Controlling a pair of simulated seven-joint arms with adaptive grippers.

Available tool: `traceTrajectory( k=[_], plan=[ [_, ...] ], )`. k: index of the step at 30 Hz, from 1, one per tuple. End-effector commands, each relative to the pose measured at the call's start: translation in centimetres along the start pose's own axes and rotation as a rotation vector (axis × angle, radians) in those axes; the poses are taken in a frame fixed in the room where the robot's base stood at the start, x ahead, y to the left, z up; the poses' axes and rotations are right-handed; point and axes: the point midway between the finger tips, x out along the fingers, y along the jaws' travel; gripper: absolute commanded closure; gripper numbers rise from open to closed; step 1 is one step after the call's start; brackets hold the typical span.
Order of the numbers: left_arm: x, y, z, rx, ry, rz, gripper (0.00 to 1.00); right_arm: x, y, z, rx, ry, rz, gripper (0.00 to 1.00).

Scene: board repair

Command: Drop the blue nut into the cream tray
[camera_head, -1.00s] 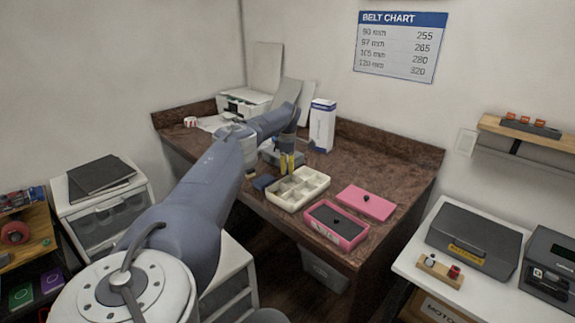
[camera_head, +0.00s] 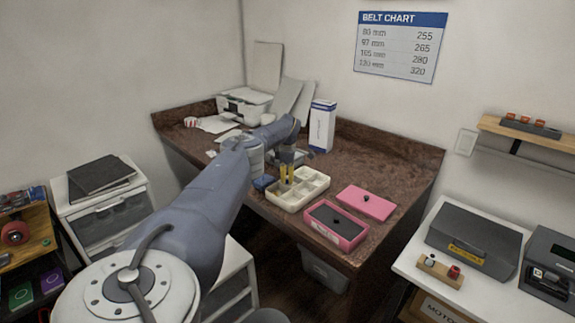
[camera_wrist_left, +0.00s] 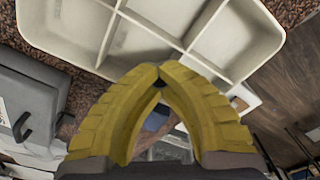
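The cream tray (camera_head: 285,206), divided into several compartments, sits on the brown bench; it also fills the top of the left wrist view (camera_wrist_left: 62,48). My left gripper (camera_head: 287,184), with yellow fingers, points down over the tray's left part. In the left wrist view its fingertips (camera_wrist_left: 159,76) are drawn together around a small dark piece (camera_wrist_left: 158,83), which looks like the blue nut, mostly hidden by the fingers. The tray compartments that I can see look empty. My right gripper is not in view.
A pink box (camera_head: 336,226) with a dark inside stands right of the tray, and a pink lid (camera_head: 368,203) lies behind it. A small blue object (camera_head: 263,183) is at the tray's left. A white-and-blue carton (camera_head: 322,126) stands behind. The bench's right side is clear.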

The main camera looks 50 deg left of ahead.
Motion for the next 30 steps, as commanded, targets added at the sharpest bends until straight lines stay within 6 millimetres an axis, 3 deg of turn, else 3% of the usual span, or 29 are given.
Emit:
traceTrajectory(
  k=[5, 13, 23, 30],
  plan=[
    [0.5, 0.0, 0.0, 0.000, 0.000, 0.000, 1.00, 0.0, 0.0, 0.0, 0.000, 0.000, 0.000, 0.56],
    [0.4, 0.0, 0.0, 0.001, 0.000, 0.000, 0.73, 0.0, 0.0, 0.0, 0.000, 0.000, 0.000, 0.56],
    [-0.1, 0.0, 0.0, 0.001, -0.001, 0.001, 0.73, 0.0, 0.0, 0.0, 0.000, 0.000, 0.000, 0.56],
    [-3.5, 0.1, 0.0, 0.002, -0.002, 0.004, 0.73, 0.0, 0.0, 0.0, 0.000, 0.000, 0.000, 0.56]
  ],
)
